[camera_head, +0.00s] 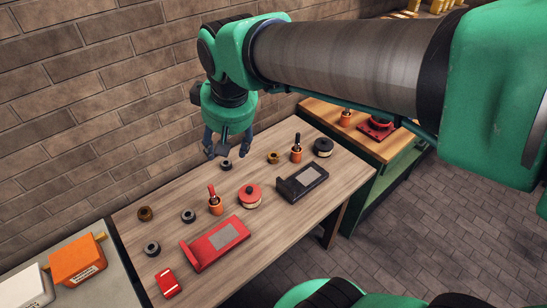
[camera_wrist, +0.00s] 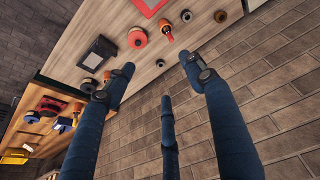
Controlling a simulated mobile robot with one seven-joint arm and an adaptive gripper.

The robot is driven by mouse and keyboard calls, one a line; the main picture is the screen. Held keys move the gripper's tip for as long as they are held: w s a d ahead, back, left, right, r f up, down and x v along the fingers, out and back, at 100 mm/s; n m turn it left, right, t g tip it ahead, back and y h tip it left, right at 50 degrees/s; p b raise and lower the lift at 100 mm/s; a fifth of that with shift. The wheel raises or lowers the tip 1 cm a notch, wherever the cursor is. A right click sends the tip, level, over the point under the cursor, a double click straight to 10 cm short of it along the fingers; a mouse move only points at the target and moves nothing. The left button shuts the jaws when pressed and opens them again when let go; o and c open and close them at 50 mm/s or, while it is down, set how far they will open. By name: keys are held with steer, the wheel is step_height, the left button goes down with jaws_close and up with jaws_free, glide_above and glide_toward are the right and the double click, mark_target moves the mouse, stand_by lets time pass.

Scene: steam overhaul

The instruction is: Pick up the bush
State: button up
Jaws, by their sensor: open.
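Several small rings that could be the bush lie on the wooden table (camera_head: 240,243); I cannot tell which one is meant. A dark ring (camera_head: 226,165) lies just below my gripper, and it also shows between the fingers in the wrist view (camera_wrist: 160,62). A brass-coloured ring (camera_head: 273,157) lies to its right. A brown ring (camera_head: 144,213) and two dark rings (camera_head: 188,215) (camera_head: 152,248) lie on the left part of the table. My gripper (camera_head: 216,152) points down, open and empty, above the back of the table. Its blue fingers (camera_wrist: 160,76) are spread in the wrist view.
A red-lidded tin (camera_head: 250,196), an orange pot with a red handle (camera_head: 215,204) and one with a black handle (camera_head: 296,151) stand nearby. A red bracket (camera_head: 215,244) and a black one (camera_head: 302,183) lie in front. A brick wall (camera_head: 100,120) rises behind the table.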

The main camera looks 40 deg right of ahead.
steer(key=w+d+f+g+p, duration=0.1)
steer(key=w+d+f, duration=0.2)
steer(key=w+d, duration=0.4)
steer(key=w+d+f+n+g+p, duration=0.1)
steer(key=w+d+f+p, duration=0.1)
steer(key=w+d+f, duration=0.45)
steer(key=w+d+f+g+p, duration=0.1)
steer(key=w+d, duration=0.4)
steer(key=w, duration=0.4)
steer(key=w+d+f+g+p, duration=0.1)
steer(key=w+d+f, duration=0.2)
steer(key=d+f, duration=0.6)
steer(key=w+d+f+n+g+p, duration=0.1)
steer(key=w+d+f+g+p, duration=0.1)
steer(key=d+f, duration=0.7)
step_height(320, 180, down, 8)
steer(key=shift+w+d+r, duration=0.1)
steer(key=shift+w+d, duration=0.25)
steer(key=shift+w, duration=0.4)
steer(key=shift+s+d+f, duration=0.1)
steer(key=shift+s+f, duration=0.1)
steer(key=shift+f, duration=1.2)
steer(key=shift+s+a+f, duration=0.1)
steer(key=shift+s+f, duration=0.15)
steer(key=shift+f, duration=1.2)
steer(key=shift+s+d+f, duration=0.1)
steer(key=shift+s+f, duration=0.1)
steer(key=shift+f, duration=1.2)
steer(key=shift+f, duration=0.1)
